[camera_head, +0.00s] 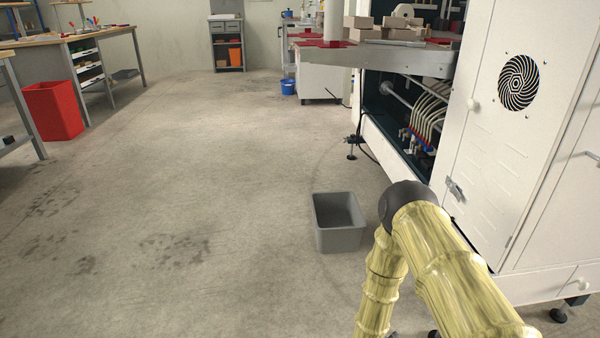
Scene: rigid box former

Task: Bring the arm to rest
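My arm, with yellow, bamboo-like links and a dark joint cap, shows at the lower right in the head view. It is bent at the dark joint, with one link running down and another running toward the lower right edge. My gripper is not in view, so its state and anything it holds are hidden.
A grey bin (341,236) stands on the floor just left of my arm. A white machine cabinet (497,150) with a vent stands close on the right. A red bin (53,111) and workbenches (75,38) are at the far left. The middle floor is clear.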

